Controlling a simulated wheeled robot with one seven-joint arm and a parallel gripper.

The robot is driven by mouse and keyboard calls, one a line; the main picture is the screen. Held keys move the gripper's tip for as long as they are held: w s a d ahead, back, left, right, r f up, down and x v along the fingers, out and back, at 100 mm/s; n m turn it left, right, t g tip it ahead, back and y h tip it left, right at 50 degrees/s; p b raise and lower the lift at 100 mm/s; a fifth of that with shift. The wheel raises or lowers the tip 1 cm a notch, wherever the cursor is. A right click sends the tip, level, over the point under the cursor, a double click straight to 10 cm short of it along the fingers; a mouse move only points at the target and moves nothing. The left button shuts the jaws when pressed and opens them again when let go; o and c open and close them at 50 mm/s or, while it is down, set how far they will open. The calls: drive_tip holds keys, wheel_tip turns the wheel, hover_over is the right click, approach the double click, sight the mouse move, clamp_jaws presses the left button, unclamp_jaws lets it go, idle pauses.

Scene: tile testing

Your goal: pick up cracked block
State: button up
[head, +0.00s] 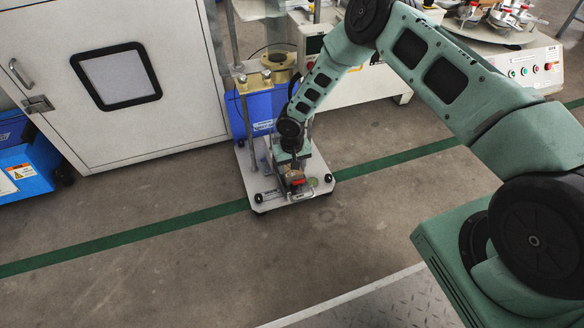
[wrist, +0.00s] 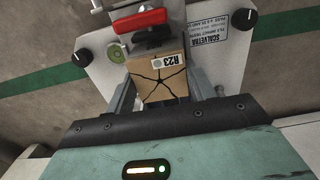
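The cracked block (wrist: 158,84) is tan, with black crack lines spreading over its face and a white label reading R23. It sits at the small white tester (wrist: 232,62), just below a red part (wrist: 138,20) with a dark piece under it. My gripper (wrist: 165,92) is at the block, with a grey finger along each side of it. The fingertips are partly hidden, and I cannot tell whether the fingers press on the block. In the head view my gripper (head: 293,168) reaches down over the tester's base (head: 262,190), and the block is barely visible there.
A blue container (head: 258,110) stands behind the tester's posts. A white cabinet (head: 110,120) is to the left and a control bench (head: 535,68) is at the back right. A green line (head: 120,243) crosses the floor. The floor in front is clear.

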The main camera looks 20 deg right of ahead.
drive_tip(key=shift+r+p, duration=2.8)
drive_tip(key=shift+r, duration=0.75)
